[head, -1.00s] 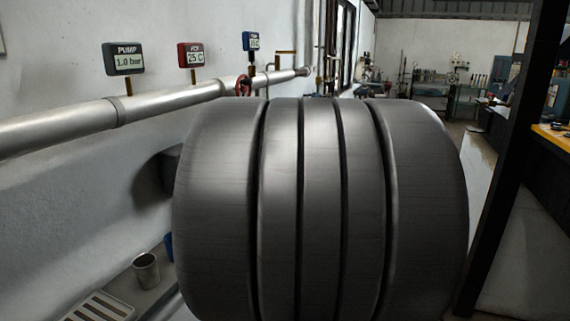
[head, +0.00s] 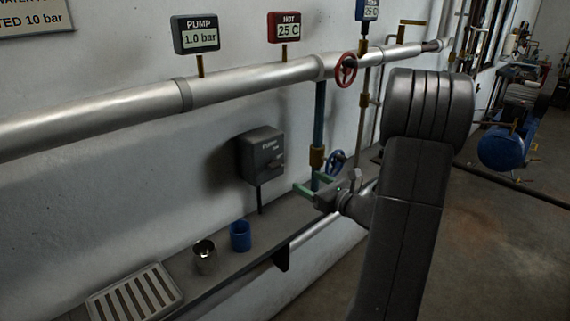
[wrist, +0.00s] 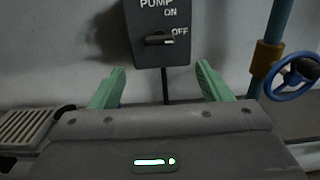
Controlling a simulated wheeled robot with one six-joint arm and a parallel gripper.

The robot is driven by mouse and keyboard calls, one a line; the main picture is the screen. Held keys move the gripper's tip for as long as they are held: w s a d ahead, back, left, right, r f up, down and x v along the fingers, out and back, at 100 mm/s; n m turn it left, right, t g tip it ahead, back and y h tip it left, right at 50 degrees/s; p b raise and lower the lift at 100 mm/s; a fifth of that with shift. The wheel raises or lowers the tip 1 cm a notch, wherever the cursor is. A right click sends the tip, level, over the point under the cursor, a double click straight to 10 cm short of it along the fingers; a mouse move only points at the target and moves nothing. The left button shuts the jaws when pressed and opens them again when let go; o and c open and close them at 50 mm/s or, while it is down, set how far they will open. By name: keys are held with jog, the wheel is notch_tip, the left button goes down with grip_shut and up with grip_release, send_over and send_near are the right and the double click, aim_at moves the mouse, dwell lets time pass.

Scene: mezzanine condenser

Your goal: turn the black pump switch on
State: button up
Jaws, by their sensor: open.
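The black pump switch box (head: 258,153) is mounted on the wall below the pipe. It also shows at the top of the wrist view (wrist: 143,22), lettered PUMP, ON and OFF. Its lever (wrist: 159,40) lies horizontal, level with the OFF mark. The lever shows small in the head view (head: 275,163). My gripper (head: 312,184) has green fingers and is open and empty, in front of and to the right of the box in the head view. In the wrist view my gripper (wrist: 160,70) has its fingers apart below the lever, one to each side, not touching it.
A pipe with a red handwheel (head: 346,71) runs above. A blue valve wheel (wrist: 293,78) and vertical pipe stand right of the box. The ledge below holds a metal cup (head: 205,257), a blue cup (head: 240,236) and a slotted tray (head: 134,296). The PUMP display (head: 196,36) reads 1.0 bar.

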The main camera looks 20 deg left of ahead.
aim_at(279, 166)
jog(key=p+x, duration=0.3)
jog(key=x, duration=0.9)
jog(key=shift+a, duration=0.1)
jog(key=shift+s, duration=0.1)
jog(key=shift+f, duration=0.1)
jog(key=c, duration=1)
